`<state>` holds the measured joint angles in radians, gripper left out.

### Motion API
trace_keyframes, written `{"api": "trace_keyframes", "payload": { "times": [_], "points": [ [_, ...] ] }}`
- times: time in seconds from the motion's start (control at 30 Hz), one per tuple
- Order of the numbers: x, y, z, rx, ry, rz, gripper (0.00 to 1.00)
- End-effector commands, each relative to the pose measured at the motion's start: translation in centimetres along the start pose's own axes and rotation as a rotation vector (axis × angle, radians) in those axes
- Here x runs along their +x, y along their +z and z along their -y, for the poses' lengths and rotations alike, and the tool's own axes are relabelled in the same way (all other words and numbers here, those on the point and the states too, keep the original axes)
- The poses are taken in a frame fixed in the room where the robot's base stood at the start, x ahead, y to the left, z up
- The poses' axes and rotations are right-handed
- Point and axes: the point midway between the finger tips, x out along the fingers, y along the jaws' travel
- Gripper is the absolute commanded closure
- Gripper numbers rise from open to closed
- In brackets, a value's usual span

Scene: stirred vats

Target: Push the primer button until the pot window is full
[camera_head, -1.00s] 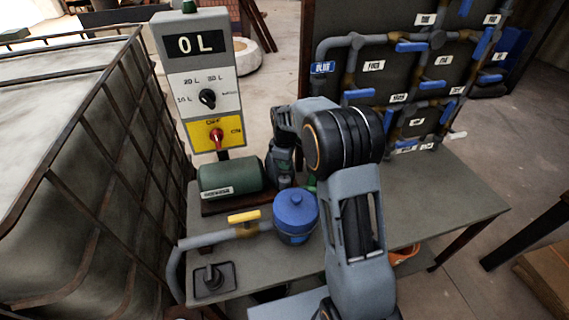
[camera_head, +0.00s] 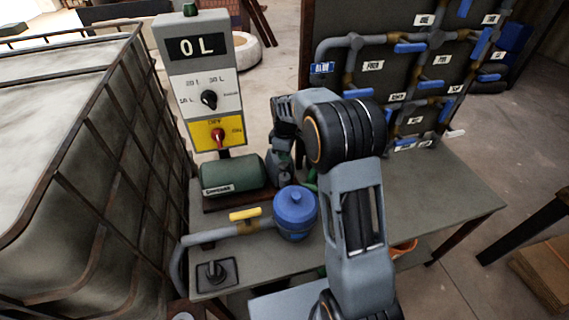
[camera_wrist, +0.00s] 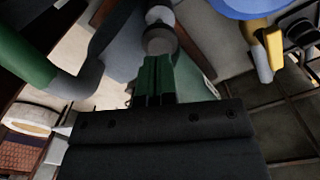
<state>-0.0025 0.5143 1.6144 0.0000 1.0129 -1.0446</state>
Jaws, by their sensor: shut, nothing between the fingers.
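The blue lidded pot (camera_head: 295,212) stands on the bench beside the green motor-like cylinder (camera_head: 232,173). In the wrist view the blue edge of the pot (camera_wrist: 262,7) shows at the top right. My gripper (camera_wrist: 155,82) is shut and empty, its green fingertips close to a grey round fitting with a pale end (camera_wrist: 158,38). I cannot tell whether they touch, or whether that fitting is the primer button. In the head view my arm hides the fingertips. No pot window can be made out.
The control box (camera_head: 199,75) reads 0 L, with a black dial and a red switch. A yellow-handled valve (camera_head: 244,214) sits on the pipe left of the pot. A caged tank (camera_head: 150,130) stands left, a pipe panel (camera_head: 420,70) behind. The bench's right side is clear.

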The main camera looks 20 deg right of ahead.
Motion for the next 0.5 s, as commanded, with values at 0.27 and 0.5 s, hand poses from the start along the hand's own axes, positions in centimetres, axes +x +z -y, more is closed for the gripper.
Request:
{"api": "trace_keyframes", "payload": {
  "times": [0.27, 0.5],
  "points": [
    [-1.2, 0.0, 0.0, 0.0, 0.001, 0.0, 1.0],
    [-3.7, 0.0, 0.0, 0.0, 0.001, -0.001, 1.0]
  ]
}}
